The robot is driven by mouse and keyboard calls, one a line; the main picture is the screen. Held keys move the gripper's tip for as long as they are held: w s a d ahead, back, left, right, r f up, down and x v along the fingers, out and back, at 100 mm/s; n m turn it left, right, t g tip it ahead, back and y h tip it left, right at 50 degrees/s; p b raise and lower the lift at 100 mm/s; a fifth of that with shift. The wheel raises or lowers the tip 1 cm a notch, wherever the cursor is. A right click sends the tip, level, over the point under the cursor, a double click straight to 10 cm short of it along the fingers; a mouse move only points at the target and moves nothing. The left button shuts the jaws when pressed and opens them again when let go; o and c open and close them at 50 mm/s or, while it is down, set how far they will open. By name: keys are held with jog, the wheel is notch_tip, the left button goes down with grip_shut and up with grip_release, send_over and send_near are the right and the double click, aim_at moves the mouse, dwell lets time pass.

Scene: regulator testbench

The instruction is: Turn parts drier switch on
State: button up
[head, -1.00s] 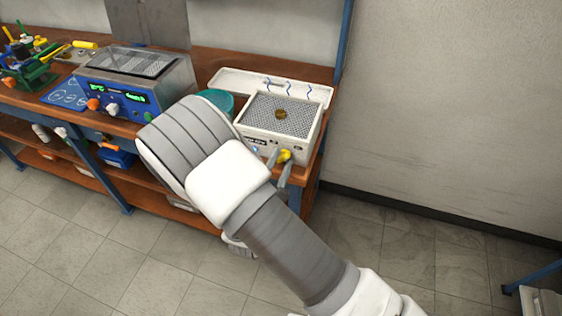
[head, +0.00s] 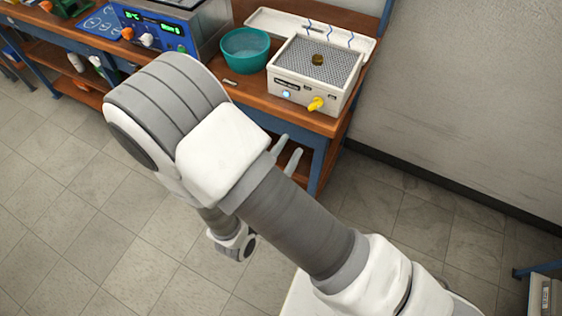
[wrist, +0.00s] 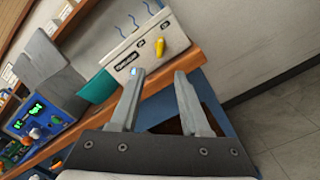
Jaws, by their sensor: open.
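The parts drier (head: 312,88) is a white box with a perforated grey top, standing at the right end of the wooden bench. Its yellow switch knob (head: 316,104) is on the front face, with a pale, lit-looking round spot (head: 286,95) to its left. In the wrist view the yellow knob (wrist: 160,47) appears tilted beyond my fingers. My gripper (head: 291,145) is open and empty, below and in front of the drier, apart from the knob. Its two fingers also show in the wrist view (wrist: 159,74), with the knob above the gap between them.
A small round brown part (head: 318,60) lies on the drier's top. A white tray (head: 270,20) is behind it. A teal bowl (head: 245,60) and a blue-fronted machine (head: 150,30) stand to the left. The wall (head: 470,110) is at right; open floor lies in front.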

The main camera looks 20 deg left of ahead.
jog(key=s, duration=0.3)
jog(key=shift+s+a, duration=0.15)
jog(key=shift+s, duration=0.15)
dwell(0.3)
jog(key=w+d+r+m+g+h, duration=0.2)
jog(key=d+r+m+g+h, duration=0.4)
jog(key=d, duration=0.5)
jog(key=w+d+r+m+g+h, duration=0.2)
jog(key=d+r+m+g+h, duration=0.2)
jog(key=d+r+m+g, duration=0.45)
jog(key=s+d+m+g+y, duration=0.3)
jog(key=s+d+m+y, duration=0.15)
jog(key=d+m, duration=0.3)
notch_tip(320, 180, up, 10)
jog(key=s+d+m+t+y, duration=0.1)
jog(key=m+t+y, duration=0.4)
jog(key=y, duration=0.1)
jog(key=shift+d+y, duration=0.15)
jog(key=shift+y, duration=0.2)
